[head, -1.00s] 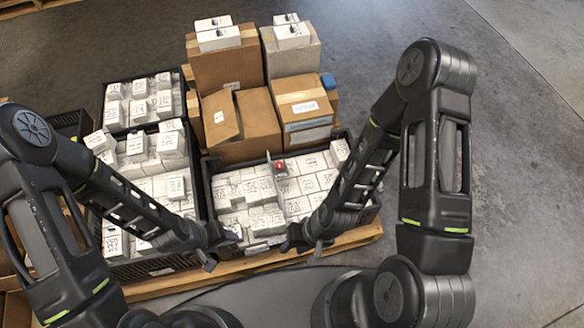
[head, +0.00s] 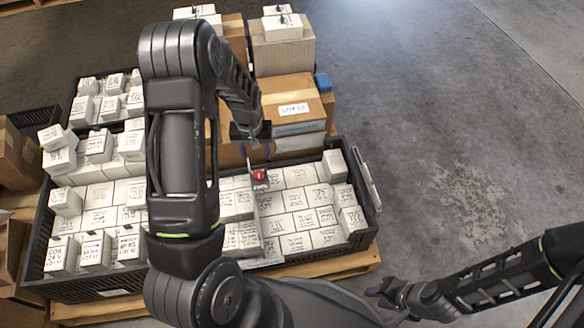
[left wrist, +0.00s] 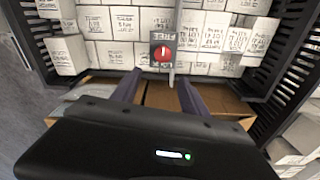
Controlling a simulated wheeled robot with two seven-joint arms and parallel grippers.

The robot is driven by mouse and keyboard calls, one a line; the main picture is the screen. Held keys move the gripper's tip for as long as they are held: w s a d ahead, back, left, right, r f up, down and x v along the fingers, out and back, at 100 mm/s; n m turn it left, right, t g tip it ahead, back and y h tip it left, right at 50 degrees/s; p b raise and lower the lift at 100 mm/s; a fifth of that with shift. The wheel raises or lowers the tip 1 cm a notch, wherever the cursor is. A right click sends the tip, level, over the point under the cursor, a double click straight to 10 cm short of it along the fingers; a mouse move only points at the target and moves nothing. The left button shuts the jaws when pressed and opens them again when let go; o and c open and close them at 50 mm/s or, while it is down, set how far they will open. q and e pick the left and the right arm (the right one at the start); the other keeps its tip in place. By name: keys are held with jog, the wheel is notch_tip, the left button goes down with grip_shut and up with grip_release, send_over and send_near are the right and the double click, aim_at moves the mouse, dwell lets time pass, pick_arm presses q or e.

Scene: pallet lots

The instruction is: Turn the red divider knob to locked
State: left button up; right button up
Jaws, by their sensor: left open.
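The red divider knob (head: 260,175) sits on a small dark plate at the thin divider, among the white boxes in the right black crate (head: 358,240). In the left wrist view the round knob (left wrist: 163,53) shows just beyond the fingertips, near the divider's edge (left wrist: 178,38).
Cardboard boxes (head: 290,92) are stacked behind the crate, close to my left gripper. More crates of white boxes (head: 98,215) stand at the left. The crates rest on a wooden pallet (head: 345,265). The concrete floor (head: 460,150) at the right is clear.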

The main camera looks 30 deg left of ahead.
aim_at(259, 174)
pick_arm(q)
jog(key=shift+d+g, duration=0.3)
jog(key=shift+s+d, duration=0.15)
jog(key=shift+s, duration=0.45)
notch_tip(259, 174, down, 8)
jog(key=b, duration=0.2)
jog(key=shift+r+b, duration=0.1)
jog(key=shift+b, duration=0.2)
grip_shut()
